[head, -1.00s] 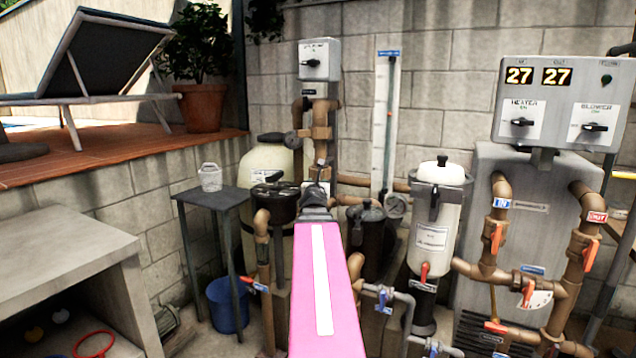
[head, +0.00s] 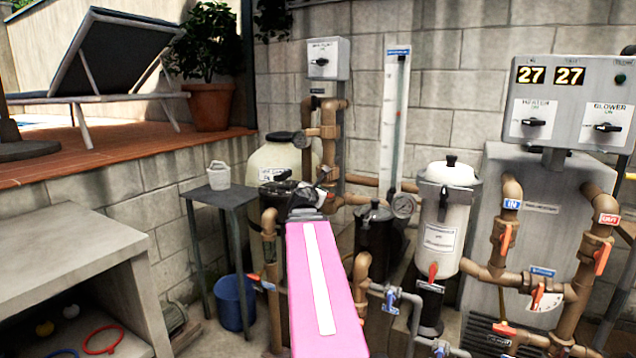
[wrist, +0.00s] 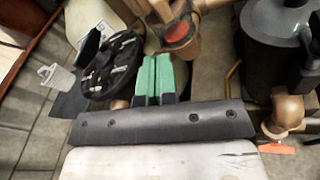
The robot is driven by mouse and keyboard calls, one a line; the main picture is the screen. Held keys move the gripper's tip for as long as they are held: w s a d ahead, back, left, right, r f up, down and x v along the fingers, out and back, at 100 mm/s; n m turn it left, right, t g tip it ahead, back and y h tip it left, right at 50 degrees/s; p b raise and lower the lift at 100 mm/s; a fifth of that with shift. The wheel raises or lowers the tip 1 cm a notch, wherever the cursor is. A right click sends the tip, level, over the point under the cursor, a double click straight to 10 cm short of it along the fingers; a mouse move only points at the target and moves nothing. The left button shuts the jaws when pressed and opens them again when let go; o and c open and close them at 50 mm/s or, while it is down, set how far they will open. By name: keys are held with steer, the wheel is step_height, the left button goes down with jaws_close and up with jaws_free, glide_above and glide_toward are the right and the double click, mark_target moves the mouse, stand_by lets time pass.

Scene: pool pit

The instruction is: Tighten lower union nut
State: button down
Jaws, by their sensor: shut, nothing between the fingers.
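My gripper (wrist: 153,75) shows two green fingers pressed together and empty in the wrist view. In the head view my gripper (head: 308,194) is small and dark beyond the pink arm, in front of the brown pipework. The vertical brown pipe (head: 328,135) has thick collars and a side fitting below the grey switch box. I cannot tell which collar is the lower union nut. In the wrist view a brown pipe fitting with a red part (wrist: 179,34) lies just beyond and right of the fingertips, apart from them as far as I can tell.
A round black pump lid (wrist: 110,65) is left of the fingers. A dark filter housing (head: 372,238) and white canister (head: 444,205) stand right of my arm.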

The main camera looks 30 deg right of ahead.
steer(key=w+a+r+m+g+h, duration=0.1)
steer(key=w+a+m+g+h, duration=0.25)
steer(key=m, duration=0.65)
steer(key=w+a+r+m+g+h, duration=0.1)
steer(key=a+m+g+h, duration=0.1)
steer(key=a+m+g, duration=0.65)
steer(key=d+m+t, duration=0.2)
steer(key=d+t, duration=0.1)
steer(key=d, duration=1.1)
steer(key=shift+s+d+r+m, duration=0.2)
steer(key=shift+s+d+m, duration=0.1)
steer(key=shift+m, duration=0.05)
